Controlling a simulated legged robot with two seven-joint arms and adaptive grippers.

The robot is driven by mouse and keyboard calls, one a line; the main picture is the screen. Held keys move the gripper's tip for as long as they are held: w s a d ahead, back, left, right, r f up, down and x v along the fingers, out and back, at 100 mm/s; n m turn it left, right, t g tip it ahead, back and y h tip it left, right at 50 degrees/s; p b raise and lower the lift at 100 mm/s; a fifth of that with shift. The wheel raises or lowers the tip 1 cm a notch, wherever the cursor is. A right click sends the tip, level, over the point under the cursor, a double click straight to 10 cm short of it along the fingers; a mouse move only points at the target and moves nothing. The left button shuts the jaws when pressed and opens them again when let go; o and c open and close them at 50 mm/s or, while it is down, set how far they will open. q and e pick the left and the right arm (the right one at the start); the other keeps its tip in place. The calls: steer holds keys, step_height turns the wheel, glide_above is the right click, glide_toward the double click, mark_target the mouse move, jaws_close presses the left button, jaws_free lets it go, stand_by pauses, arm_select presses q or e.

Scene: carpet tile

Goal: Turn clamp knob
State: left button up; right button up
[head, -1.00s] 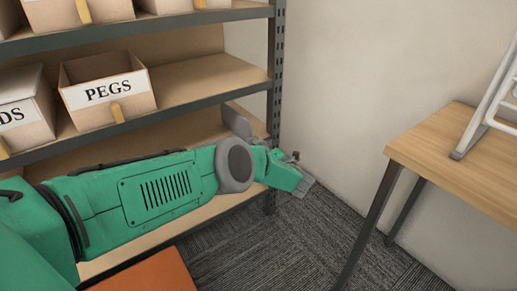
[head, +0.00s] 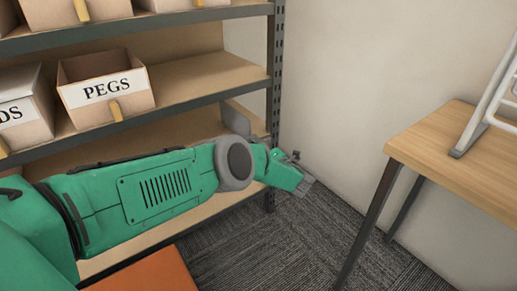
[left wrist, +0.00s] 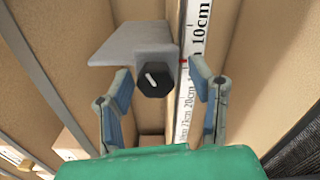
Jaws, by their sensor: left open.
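A black clamp knob (left wrist: 153,80) with a white line mark shows in the left wrist view, below a grey metal bracket (left wrist: 135,42). My left gripper (left wrist: 160,85) is open, with one blue-padded finger on each side of the knob. Neither finger appears to touch it, though the exact depth is hard to judge. A white scale with centimetre marks (left wrist: 194,60) runs beside the knob, inside the right finger. In the head view my left gripper (head: 307,187) reaches to the shelf's right post; the knob is hidden there. My right gripper is not in view.
A metal shelving unit (head: 190,98) holds cardboard bins, one labelled PEGS (head: 106,92). A wooden table (head: 470,155) with a white metal frame (head: 487,110) stands at the right. Carpet floor (head: 270,245) is clear between them.

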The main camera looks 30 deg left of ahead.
arm_select(q)
steer(key=v, duration=1.2)
steer(key=shift+f, duration=0.15)
steer(key=s+d+f+m+t+h, duration=0.1)
steer(key=d+f+m+t+h, duration=0.65)
steer(key=m, duration=0.75)
steer(key=s+d+f+m+g+h, duration=0.2)
steer(key=s+f+m+g+h, duration=0.15)
steer(key=s+m+h, duration=0.35)
steer(key=s+a+f+m+g+h, duration=0.25)
steer(key=s+m+g, duration=0.4)
steer(key=s, duration=1.15)
steer(key=s+a+r+m+g, duration=0.2)
steer(key=s+m, duration=0.1)
steer(key=s, duration=0.5)
steer(key=s+a+r+m+g, duration=0.1)
steer(key=s+a+m, duration=0.2)
steer(key=s, duration=0.6)
step_height(320, 180, up, 19)
steer(key=p, duration=1.8)
steer(key=shift+s+f+g, duration=0.2)
steer(key=shift+s+g, duration=0.15)
